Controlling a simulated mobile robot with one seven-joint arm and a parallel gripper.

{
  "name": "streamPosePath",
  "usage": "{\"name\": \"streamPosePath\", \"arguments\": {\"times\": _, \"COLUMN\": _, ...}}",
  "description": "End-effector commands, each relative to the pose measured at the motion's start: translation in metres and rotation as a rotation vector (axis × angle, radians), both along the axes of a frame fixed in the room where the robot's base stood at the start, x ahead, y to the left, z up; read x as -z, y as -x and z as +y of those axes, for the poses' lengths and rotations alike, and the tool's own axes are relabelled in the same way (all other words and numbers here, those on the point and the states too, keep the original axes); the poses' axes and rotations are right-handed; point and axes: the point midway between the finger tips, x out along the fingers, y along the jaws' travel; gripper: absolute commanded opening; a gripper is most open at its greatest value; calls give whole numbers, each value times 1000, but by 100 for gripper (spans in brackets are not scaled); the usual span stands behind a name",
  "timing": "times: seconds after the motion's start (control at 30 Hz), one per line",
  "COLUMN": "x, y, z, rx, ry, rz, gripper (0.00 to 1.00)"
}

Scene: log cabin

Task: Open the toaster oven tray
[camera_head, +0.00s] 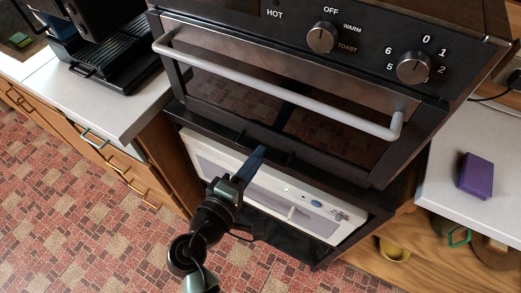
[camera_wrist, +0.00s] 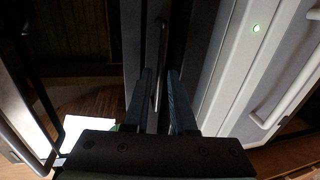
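The black toaster oven (camera_head: 285,95), with a glass door, a light bar handle (camera_head: 290,88) and dials marked OFF, WARM and TOAST, fills the upper middle of the head view. Below its closed door runs a dark front strip (camera_head: 222,128), which appears to be the tray front. My gripper (camera_head: 258,152) reaches up to this strip from below. In the wrist view, my gripper (camera_wrist: 160,74) is open, its two fingers on either side of a thin upright-looking metal handle (camera_wrist: 159,50). I cannot tell whether the fingers touch it. The tray's inside is hidden.
A white appliance (camera_head: 215,150) with a green light sits just below the strip, close to my gripper. Counters stand on both sides, with a black coffee machine (camera_head: 95,60) at left and a purple block (camera_head: 476,175) at right. Tiled floor (camera_head: 90,220) lies clear at lower left.

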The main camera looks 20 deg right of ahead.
Motion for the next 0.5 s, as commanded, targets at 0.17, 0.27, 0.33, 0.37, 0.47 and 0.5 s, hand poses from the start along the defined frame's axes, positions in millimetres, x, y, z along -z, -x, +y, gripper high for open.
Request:
{"name": "streamPosePath", "arguments": {"times": 0.17, "x": 4, "y": -11, "z": -14, "rx": 1, "ry": -1, "rz": 1, "gripper": 24}}
{"name": "streamPosePath", "arguments": {"times": 0.27, "x": 4, "y": -14, "z": -18, "rx": 0, "ry": -1, "rz": 0, "gripper": 24}}
{"name": "streamPosePath", "arguments": {"times": 0.33, "x": 5, "y": -14, "z": -18, "rx": 0, "ry": -1, "rz": 0, "gripper": 24}}
{"name": "streamPosePath", "arguments": {"times": 0.37, "x": 5, "y": -14, "z": -18, "rx": 0, "ry": -1, "rz": 0, "gripper": 24}}
{"name": "streamPosePath", "arguments": {"times": 0.47, "x": 5, "y": -14, "z": -18, "rx": 0, "ry": -1, "rz": 0, "gripper": 24}}
{"name": "streamPosePath", "arguments": {"times": 0.5, "x": 5, "y": -14, "z": -18, "rx": 0, "ry": -1, "rz": 0, "gripper": 24}}
